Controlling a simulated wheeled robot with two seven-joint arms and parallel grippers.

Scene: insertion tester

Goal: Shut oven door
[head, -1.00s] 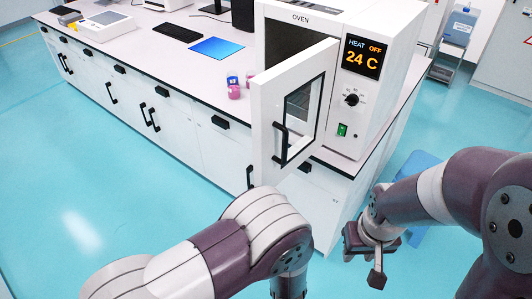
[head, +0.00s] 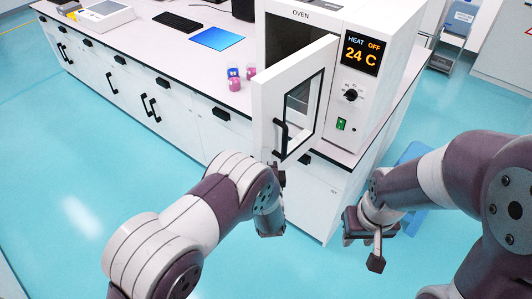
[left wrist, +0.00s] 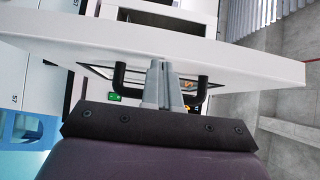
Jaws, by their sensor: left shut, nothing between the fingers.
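The oven (head: 388,110) stands on the bench corner, and its white door (head: 266,112) is swung open toward me. The door has a window and a black handle (head: 280,138). My left gripper (head: 279,172) is shut and empty, close to the lower part of the door. In the left wrist view its fingertips (left wrist: 160,68) are together, in front of the handle (left wrist: 205,88) and near the door (left wrist: 235,58). Whether they touch is unclear. My right gripper (head: 376,262) hangs low, away from the oven; its jaw opening is unclear.
The oven display (head: 361,54) reads 24 C with heat off. Pink and blue small items (head: 235,80) sit on the bench (head: 150,52) left of the oven, near a blue pad (head: 217,39). Floor (head: 110,180) in front of the bench is clear.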

